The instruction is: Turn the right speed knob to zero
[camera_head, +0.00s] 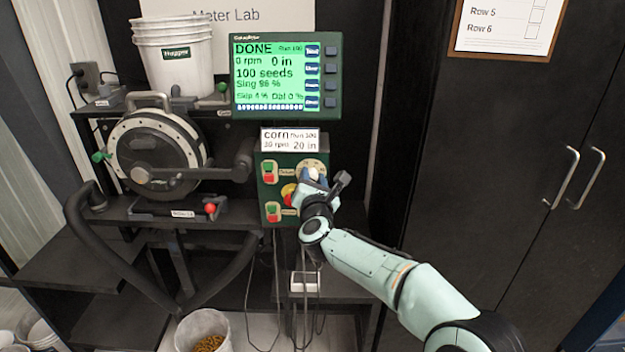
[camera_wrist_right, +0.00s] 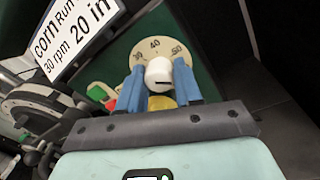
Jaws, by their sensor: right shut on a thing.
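A dark mark on the knob's face shows in the wrist view. My right gripper (camera_head: 313,180) is shut on the knob, with one blue finger on each side of it in the right wrist view (camera_wrist_right: 158,84). The screen (camera_head: 270,75) reads DONE, 0 rpm, 0 in and 100 seeds. My left gripper is out of view.
Red and green switches (camera_head: 270,172) and a yellow button (camera_head: 288,190) sit close to the knob. A card (camera_head: 290,139) reads corn, 20 in. The round seed meter (camera_head: 150,150) stands left, and a bucket (camera_head: 203,332) of seeds below.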

